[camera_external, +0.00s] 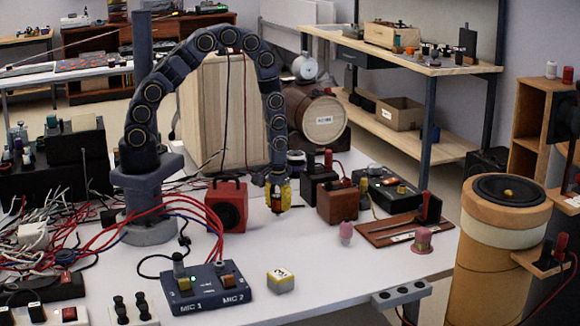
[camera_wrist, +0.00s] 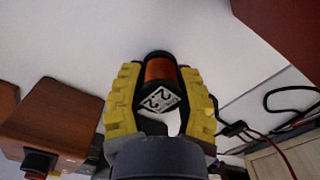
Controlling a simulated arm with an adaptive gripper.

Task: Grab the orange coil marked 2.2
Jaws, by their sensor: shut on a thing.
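The orange coil (camera_wrist: 160,69) has dark ends, and its white diamond label reads 2.2 in the wrist view. My gripper (camera_wrist: 160,76) has yellow ridged fingers, one on each side of the coil, and is shut on it. In the external view my gripper (camera_external: 283,193) points down over the white table, between a red speaker box and brown boxes. The coil (camera_external: 276,201) shows there only as a small orange-red patch between the fingers. I cannot tell whether the coil touches the table.
The red speaker box (camera_external: 227,207) stands left of my gripper, and a brown box (camera_external: 337,205) stands close on its right. A blue-grey MIC box (camera_external: 208,289), a small cream and yellow block (camera_external: 281,281) and a pink piece (camera_external: 346,232) stand nearer the front. Red cables cross the left side.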

